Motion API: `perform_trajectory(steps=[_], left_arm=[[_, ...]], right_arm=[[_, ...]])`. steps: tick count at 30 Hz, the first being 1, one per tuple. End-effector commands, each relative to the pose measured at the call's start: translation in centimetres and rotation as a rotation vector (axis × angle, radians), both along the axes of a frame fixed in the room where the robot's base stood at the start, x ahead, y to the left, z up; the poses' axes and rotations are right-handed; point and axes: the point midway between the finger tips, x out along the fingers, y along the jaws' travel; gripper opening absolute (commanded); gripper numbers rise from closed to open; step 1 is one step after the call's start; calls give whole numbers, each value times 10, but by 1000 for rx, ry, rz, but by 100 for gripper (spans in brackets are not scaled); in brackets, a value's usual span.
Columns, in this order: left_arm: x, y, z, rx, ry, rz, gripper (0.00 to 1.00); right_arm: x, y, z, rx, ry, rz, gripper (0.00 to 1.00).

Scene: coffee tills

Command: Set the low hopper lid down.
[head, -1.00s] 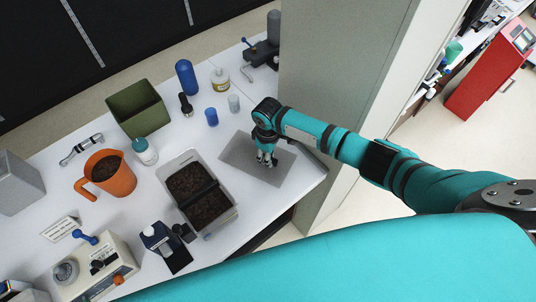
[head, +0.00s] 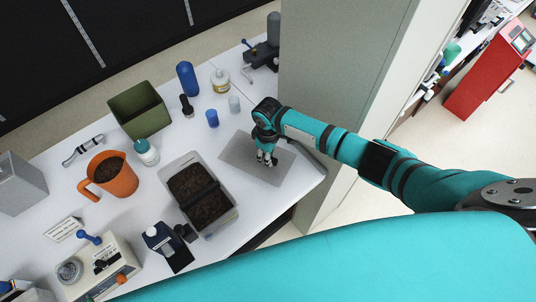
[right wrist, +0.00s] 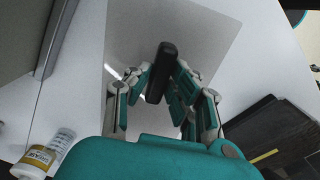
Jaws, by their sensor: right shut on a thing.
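My right gripper (head: 267,158) is over the grey rectangular mat (head: 238,154) at the right end of the white counter. In the right wrist view its fingers (right wrist: 161,82) are shut on a black bar-shaped handle (right wrist: 160,72), which I take to be the low hopper lid's. My left gripper is out of view.
A blue cup (head: 212,118), a clear cup (head: 234,104) and a yellow-labelled bottle (head: 220,79) stand behind the mat. An orange jug (head: 121,184) and a green bin (head: 139,108) are further left. A tall grey panel (head: 335,75) rises close by on the right.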

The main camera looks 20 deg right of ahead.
Motion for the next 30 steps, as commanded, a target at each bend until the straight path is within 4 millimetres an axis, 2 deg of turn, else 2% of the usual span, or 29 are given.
perform_trajectory(steps=[8,9,15,20,24,30], left_arm=[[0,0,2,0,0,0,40],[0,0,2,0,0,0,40],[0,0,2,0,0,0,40],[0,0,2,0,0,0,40],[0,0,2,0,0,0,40],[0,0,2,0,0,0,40]], right_arm=[[0,0,2,0,0,0,0],[0,0,2,0,0,0,22],[0,0,2,0,0,0,46],[0,0,2,0,0,0,46],[0,0,2,-1,1,0,62],[0,0,2,0,0,0,62]])
